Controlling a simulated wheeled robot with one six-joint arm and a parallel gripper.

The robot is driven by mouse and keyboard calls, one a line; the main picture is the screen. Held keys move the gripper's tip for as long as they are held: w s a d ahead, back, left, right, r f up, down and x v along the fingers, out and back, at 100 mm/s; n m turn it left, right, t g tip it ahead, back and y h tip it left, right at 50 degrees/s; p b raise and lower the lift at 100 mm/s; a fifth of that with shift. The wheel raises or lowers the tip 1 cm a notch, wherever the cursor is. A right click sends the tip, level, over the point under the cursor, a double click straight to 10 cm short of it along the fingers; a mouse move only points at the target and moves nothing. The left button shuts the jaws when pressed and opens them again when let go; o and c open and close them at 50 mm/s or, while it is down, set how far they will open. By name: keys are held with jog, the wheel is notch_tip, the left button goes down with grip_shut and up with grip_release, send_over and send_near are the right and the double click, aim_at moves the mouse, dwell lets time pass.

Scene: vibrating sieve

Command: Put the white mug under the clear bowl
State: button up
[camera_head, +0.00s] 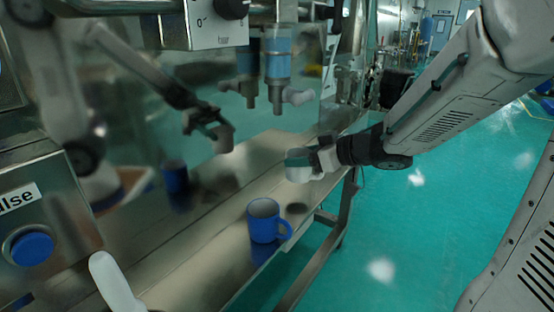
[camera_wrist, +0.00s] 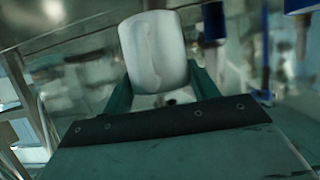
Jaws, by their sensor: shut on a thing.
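The white mug (camera_head: 298,172) is held at the end of my arm, above the far part of the metal ledge. My gripper (camera_head: 316,160) is shut on it; the mug looks upright in the head view. In the wrist view the white mug (camera_wrist: 155,50) fills the space between the fingers of my gripper (camera_wrist: 160,88). A clear bowl with a bluish look (camera_head: 277,58) hangs from the machine, with a spout below it and a white lever beside the spout. In the head view the mug is lower and slightly right of that spout, with a gap between them.
A blue mug (camera_head: 264,222) stands on the metal ledge (camera_head: 205,270), nearer the camera. The shiny machine wall behind mirrors the mug and my arm. A panel with a blue button (camera_head: 33,248) is at the left. Open green floor (camera_head: 420,230) lies to the right.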

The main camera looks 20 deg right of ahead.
jog(key=shift+w+a+f, duration=0.45)
jog(key=shift+w+f, duration=0.3)
jog(key=shift+w, duration=0.85)
jog(key=shift+w+a+f, duration=0.45)
jog(key=shift+w+f, duration=0.3)
jog(key=shift+w, duration=0.8)
jog(key=shift+w+a+f, duration=0.45)
jog(key=shift+w+f, duration=0.3)
jog(key=shift+w, duration=0.85)
jog(key=shift+f, duration=0.1)
jog(key=o, duration=1)
